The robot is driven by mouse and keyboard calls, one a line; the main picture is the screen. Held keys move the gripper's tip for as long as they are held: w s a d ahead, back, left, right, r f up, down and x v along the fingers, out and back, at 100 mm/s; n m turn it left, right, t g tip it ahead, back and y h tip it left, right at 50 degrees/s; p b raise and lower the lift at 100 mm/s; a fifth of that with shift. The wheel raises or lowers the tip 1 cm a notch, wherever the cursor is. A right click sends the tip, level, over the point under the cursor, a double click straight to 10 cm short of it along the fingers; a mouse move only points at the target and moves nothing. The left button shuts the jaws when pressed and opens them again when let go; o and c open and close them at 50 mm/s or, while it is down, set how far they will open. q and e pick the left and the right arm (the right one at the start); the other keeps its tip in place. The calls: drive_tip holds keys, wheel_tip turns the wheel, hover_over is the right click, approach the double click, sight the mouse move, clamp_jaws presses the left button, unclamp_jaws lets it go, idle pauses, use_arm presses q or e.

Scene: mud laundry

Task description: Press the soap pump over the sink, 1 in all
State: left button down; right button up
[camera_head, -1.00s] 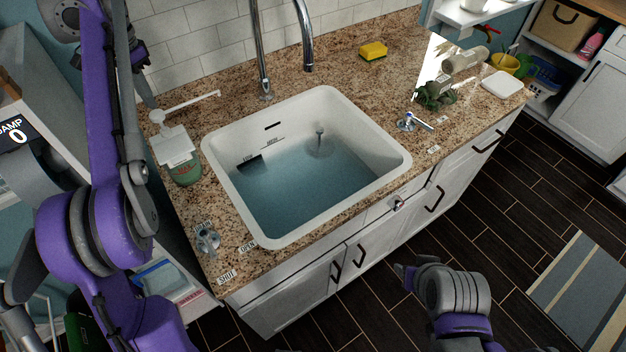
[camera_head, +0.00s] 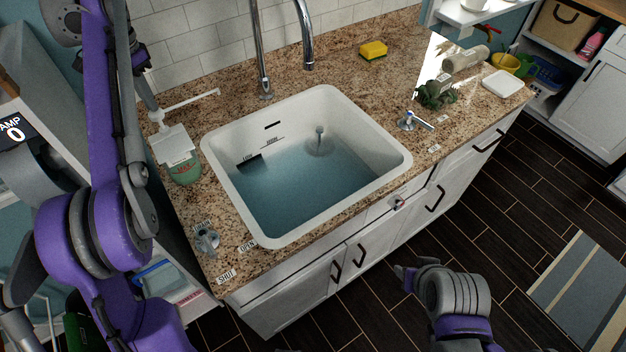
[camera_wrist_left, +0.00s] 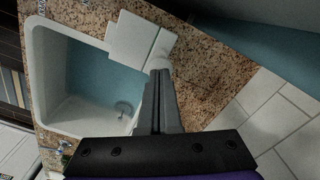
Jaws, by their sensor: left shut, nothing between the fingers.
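The white sink (camera_head: 225,185) holds bluish water. My right arm shows at the lower right, but its gripper is not visible.
The faucet (camera_head: 262,55) rises behind the sink, right of the pump. A tap handle (camera_head: 207,238) sits at the front left. A yellow sponge (camera_head: 373,50) and a plant (camera_head: 436,95) lie farther right. The wall (camera_head: 195,50) is close behind.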

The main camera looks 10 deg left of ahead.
use_arm(q)
drive_tip(key=shift+f+b, duration=0.35)
drive_tip(key=shift+f, duration=0.65)
use_arm(e)
drive_tip(key=shift+s+f, duration=0.2)
drive_tip(key=shift+f, duration=0.35)
use_arm(q)
drive_tip(key=shift+r+p, duration=1)
drive_tip(key=shift+r, duration=0.55)
use_arm(e)
drive_tip(key=shift+w+r, duration=0.3)
drive_tip(key=shift+r, duration=0.4)
drive_tip(key=shift+w+r, duration=0.25)
drive_tip(key=shift+r, duration=0.4)
use_arm(q)
drive_tip(key=shift+r, duration=0.5)
wheel_tip(320, 180, up, 5)
drive_tip(key=p, duration=0.3)
drive_tip(key=shift+w, duration=0.1)
use_arm(e)
wheel_tip(320, 180, up, 5)
drive_tip(key=w, duration=0.3)
drive_tip(key=shift+r+t, duration=0.2)
drive_tip(key=shift+t, duration=0.1)
